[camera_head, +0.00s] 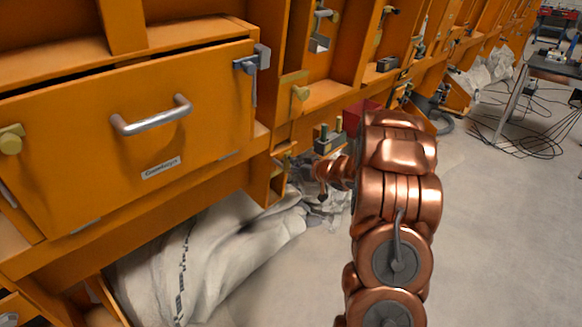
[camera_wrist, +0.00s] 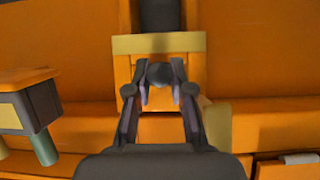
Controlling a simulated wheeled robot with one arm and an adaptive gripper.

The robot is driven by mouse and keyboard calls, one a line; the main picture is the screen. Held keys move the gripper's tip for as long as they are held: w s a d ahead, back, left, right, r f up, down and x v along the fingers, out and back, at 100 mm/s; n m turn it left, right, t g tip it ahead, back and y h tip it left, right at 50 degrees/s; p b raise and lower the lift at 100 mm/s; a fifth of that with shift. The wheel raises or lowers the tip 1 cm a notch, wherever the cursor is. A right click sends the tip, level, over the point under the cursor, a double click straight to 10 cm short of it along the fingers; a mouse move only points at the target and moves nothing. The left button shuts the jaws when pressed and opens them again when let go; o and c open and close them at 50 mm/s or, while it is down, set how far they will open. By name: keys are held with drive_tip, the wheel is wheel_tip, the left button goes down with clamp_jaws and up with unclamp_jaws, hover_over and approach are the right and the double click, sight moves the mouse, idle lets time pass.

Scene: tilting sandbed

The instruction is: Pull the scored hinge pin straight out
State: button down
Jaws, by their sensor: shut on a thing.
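In the wrist view my gripper (camera_wrist: 159,92) points at an orange block with a tan plate (camera_wrist: 158,43) across its top. Its two dark fingers are closed in around a small dark round-ended piece (camera_wrist: 159,73), which looks like the hinge pin. I cannot make out any scoring on it, and its lower part is hard to separate from the fingers. The piece lies in front of the orange block, and I cannot tell how far it sits in the hinge. In the head view my copper arm hides most of the gripper and the pin.
An orange drawer front with a metal handle (camera_head: 151,115) fills the left. A dark box with green-topped posts (camera_head: 328,138) stands beside my wrist and shows at left in the wrist view (camera_wrist: 30,100). White cloth bags (camera_head: 205,255) lie below.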

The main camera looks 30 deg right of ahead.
drive_tip(key=shift+s+d+f+p, duration=0.1)
drive_tip(key=shift+s+d+p, duration=0.1)
drive_tip(key=shift+s, duration=0.35)
drive_tip(key=shift+s+d+f+p, duration=0.1)
drive_tip(key=shift+s+p, duration=0.05)
drive_tip(key=shift+s, duration=0.35)
drive_tip(key=shift+s, duration=0.1)
drive_tip(key=shift+s+d+f+p, duration=0.15)
drive_tip(key=shift+s+p, duration=0.1)
drive_tip(key=shift+s, duration=0.4)
drive_tip(key=shift+s+d+f+p, duration=0.1)
drive_tip(key=shift+s+p, duration=0.15)
drive_tip(key=shift+s, duration=0.4)
drive_tip(key=shift+s, duration=0.15)
drive_tip(key=shift+s+d+f+p, duration=0.15)
drive_tip(key=shift+s+d+p, duration=0.1)
drive_tip(key=shift+s, duration=0.4)
drive_tip(key=shift+s+d+f+p, duration=0.1)
drive_tip(key=shift+s+p, duration=0.1)
drive_tip(key=shift+s, duration=0.45)
drive_tip(key=shift+s+d+f+p, duration=0.15)
drive_tip(key=shift+s+d+p, duration=0.1)
drive_tip(key=shift+s, duration=0.5)
drive_tip(key=shift+s+d+f+p, duration=0.1)
drive_tip(key=shift+s+p, duration=0.15)
drive_tip(key=shift+s, duration=0.45)
